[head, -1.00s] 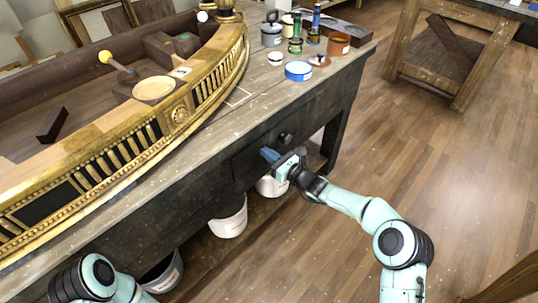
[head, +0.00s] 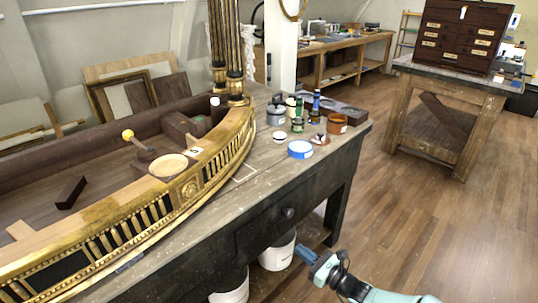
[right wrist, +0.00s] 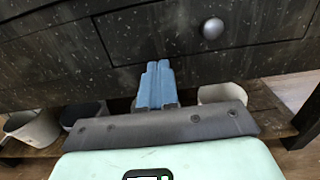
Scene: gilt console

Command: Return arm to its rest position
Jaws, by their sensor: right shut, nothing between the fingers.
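My right gripper (head: 309,257) is at the lower middle of the head view, in front of the workbench's dark drawer front. In the right wrist view its blue fingers (right wrist: 157,85) are together with nothing between them. They point at the drawer front (right wrist: 130,60), left of and below the round knob (right wrist: 213,28). The drawer knob also shows in the head view (head: 288,212), and the drawer looks closed. My right arm (head: 375,294) comes in from the bottom edge. My left gripper is out of view.
The workbench (head: 255,185) carries a gilt console (head: 190,188), a blue-rimmed lid (head: 300,149) and several jars and bottles. White buckets (head: 277,252) stand under it. Open wooden floor (head: 420,215) lies to the right, before a second table (head: 445,118) bearing a dark chest (head: 460,35).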

